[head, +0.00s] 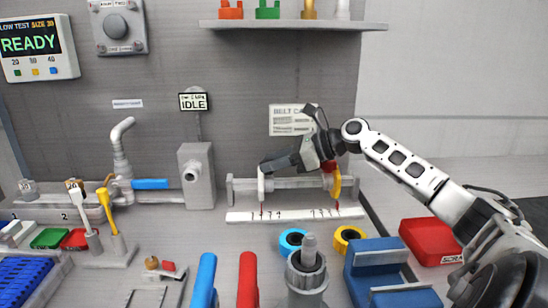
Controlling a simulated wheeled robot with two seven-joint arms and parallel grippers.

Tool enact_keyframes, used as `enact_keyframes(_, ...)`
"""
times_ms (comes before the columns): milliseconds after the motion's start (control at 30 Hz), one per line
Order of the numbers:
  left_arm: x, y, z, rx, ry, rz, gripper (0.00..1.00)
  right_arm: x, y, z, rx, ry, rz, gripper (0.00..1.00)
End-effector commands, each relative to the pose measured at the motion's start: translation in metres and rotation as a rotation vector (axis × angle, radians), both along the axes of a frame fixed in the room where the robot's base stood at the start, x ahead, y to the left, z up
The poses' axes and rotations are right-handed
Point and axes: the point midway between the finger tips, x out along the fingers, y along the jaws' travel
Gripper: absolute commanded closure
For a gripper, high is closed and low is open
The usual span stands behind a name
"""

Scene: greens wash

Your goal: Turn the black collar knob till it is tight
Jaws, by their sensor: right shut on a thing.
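My right gripper (268,166) reaches in from the right, its dark fingers pointing left over a horizontal shaft rig. It is shut at the white collar disc (261,185) on the left part of the shaft. The black collar knob is small and dark against the dark fingers, and I cannot make out its outline between the tips. A yellow collar (336,183) with a red part sits further right on the same shaft. A white scale strip (295,214) with marks lies below the shaft. My left gripper is not in view.
A grey post machine (196,176) with an IDLE sign (194,102) stands left of the rig. A shelf (290,25) is above. A grey spindle (307,270), a blue block (376,262) and a red box (431,240) crowd the front right.

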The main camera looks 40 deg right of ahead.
Motion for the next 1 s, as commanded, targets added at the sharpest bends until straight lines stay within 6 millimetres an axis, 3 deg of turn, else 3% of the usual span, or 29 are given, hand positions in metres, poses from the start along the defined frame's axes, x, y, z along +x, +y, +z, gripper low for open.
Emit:
enact_keyframes(33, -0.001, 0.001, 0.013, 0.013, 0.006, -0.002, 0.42, 0.001, -0.003, 0.009, 0.001, 0.002, 0.011, 0.86)
enact_keyframes(267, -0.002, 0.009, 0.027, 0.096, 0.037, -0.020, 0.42, 0.004, -0.004, 0.012, 0.004, 0.000, 0.146, 0.86)
enact_keyframes(600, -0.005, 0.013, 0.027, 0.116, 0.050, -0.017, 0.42, 0.006, -0.003, 0.002, -0.001, -0.006, 0.354, 0.86)
enact_keyframes(1000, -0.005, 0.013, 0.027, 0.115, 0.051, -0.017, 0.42, 0.005, -0.002, 0.001, 0.000, -0.005, 0.388, 0.86)
